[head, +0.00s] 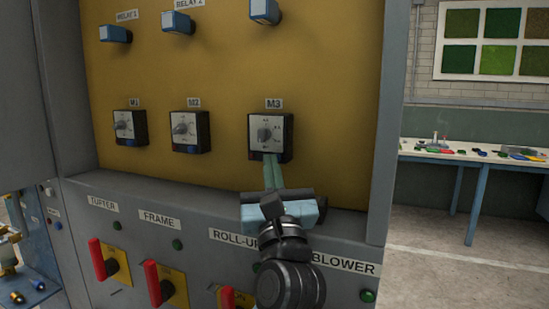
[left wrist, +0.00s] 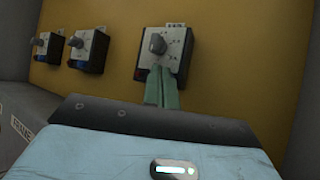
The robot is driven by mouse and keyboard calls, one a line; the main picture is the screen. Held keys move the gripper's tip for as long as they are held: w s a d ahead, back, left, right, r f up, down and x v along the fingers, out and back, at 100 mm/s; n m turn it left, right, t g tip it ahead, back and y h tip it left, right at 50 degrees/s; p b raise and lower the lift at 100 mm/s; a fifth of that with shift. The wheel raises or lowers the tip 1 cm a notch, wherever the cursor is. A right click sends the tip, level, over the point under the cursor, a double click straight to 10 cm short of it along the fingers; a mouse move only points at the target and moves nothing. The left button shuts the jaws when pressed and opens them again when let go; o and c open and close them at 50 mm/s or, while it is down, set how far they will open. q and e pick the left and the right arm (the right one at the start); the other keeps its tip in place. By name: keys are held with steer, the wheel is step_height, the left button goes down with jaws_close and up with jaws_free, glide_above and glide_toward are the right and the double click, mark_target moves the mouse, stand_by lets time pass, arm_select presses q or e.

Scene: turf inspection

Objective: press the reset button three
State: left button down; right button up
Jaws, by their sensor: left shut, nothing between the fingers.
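The M3 unit (head: 283,124) is a dark box with a pale dial face and a grey knob, on the yellow panel under the label M3. It also shows in the left wrist view (left wrist: 178,42). My left gripper (head: 270,158) is shut and empty, its green fingers pointing up at the lower edge of M3. In the left wrist view the fingertips (left wrist: 161,70) overlap the lower middle of the unit. The fingers cover that spot, so I see no button there and cannot tell whether they touch it. My right gripper is not in view.
The similar M1 (head: 130,117) and M2 (head: 190,120) units sit to the left, blue along their lower edges. Blue-fronted relays (head: 264,10) are above. Red handles (head: 97,258) stick out from the grey lower panel. A workbench (head: 470,158) stands at the right across open floor.

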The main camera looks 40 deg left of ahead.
arm_select(q)
steer(key=shift+s+d, duration=0.15)
steer(key=shift+s, duration=0.45)
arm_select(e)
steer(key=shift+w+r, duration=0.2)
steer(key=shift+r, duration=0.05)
arm_select(q)
steer(key=s, duration=0.2)
steer(key=s+d+p, duration=0.1)
steer(key=s, duration=0.1)
steer(key=shift+s+d+p, duration=0.1)
steer(key=shift+s+p, duration=0.2)
steer(key=shift+s, duration=0.1)
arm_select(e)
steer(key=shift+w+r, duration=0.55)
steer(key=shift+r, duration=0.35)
